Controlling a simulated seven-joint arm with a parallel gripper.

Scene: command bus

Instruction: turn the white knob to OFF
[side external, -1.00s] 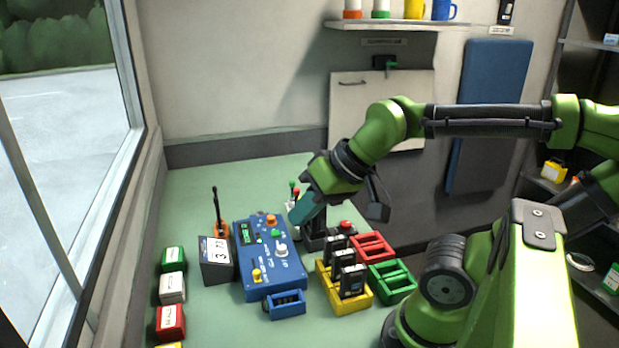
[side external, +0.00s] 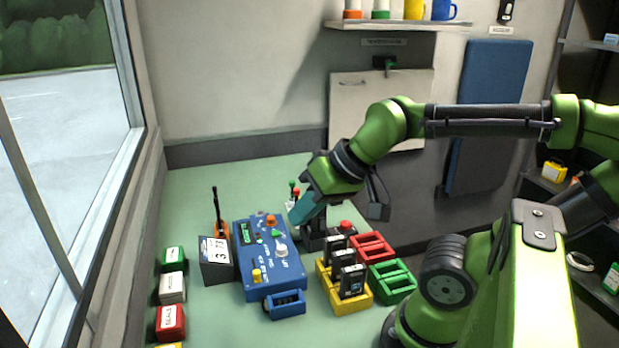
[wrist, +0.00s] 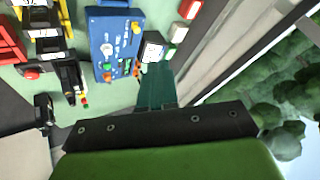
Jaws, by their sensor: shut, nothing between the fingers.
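The white knob (side external: 281,250) sits on the right part of the blue control panel (side external: 262,281), which also carries a green display and orange, green and yellow knobs. In the wrist view the white knob (wrist: 107,50) shows on the blue panel (wrist: 118,22), beyond my fingers. My gripper (side external: 296,221) is shut and empty, above and behind the panel's right back corner. It is apart from the white knob. Its teal fingers (wrist: 155,75) point toward the panel in the wrist view.
A yellow rack (side external: 338,301) with black radios, a red rack (side external: 384,246) and a green rack (side external: 405,291) stand right of the panel. A dark numbered box (side external: 216,262) stands left of it. Coloured blocks (side external: 172,288) line the window side. A blue holder (side external: 287,309) lies in front.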

